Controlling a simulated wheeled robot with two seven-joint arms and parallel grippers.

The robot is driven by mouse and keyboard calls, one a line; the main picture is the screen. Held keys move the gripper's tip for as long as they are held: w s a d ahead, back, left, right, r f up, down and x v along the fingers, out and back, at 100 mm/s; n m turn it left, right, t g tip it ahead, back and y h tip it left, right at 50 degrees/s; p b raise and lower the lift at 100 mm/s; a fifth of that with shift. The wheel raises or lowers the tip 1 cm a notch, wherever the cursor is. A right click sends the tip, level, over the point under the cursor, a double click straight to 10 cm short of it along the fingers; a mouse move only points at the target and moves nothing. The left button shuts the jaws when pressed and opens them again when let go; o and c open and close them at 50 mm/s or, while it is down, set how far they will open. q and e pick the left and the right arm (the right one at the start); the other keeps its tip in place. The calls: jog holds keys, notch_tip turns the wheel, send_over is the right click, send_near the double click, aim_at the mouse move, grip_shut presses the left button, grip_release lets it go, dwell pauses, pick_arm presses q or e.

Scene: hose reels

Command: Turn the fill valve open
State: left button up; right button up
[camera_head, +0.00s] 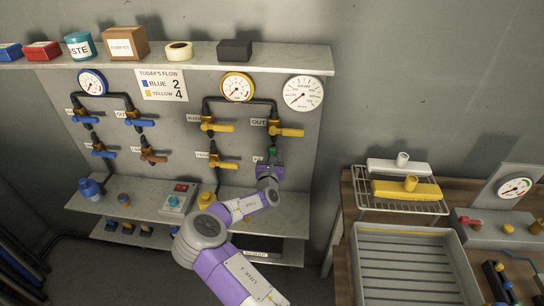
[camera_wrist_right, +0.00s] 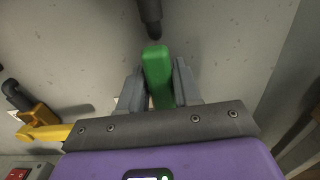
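The fill valve's green handle (camera_head: 272,153) shows just above my right gripper at the lower right of the panel's pipework. The tag beside it is mostly covered, so I cannot read it. In the right wrist view the green handle (camera_wrist_right: 157,75) stands upright in the picture, below a dark pipe end (camera_wrist_right: 150,18). My right gripper (camera_head: 271,168) reaches the handle from below. The valve body is hidden. My left gripper is not in view.
Yellow-handled valves (camera_head: 222,165) sit left of the green one, with another yellow handle (camera_head: 290,132) just above. Blue-handled valves (camera_head: 140,123) are further left. A pressure gauge (camera_head: 303,93) hangs at upper right. A lower shelf (camera_head: 150,207) holds small items. A workbench (camera_head: 345,250) stands right.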

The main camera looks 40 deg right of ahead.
jog(key=shift+o, duration=1.4)
jog(key=shift+a, duration=0.1)
jog(key=v, duration=0.7)
jog(key=shift+a, duration=0.15)
jog(key=shift+s, duration=0.15)
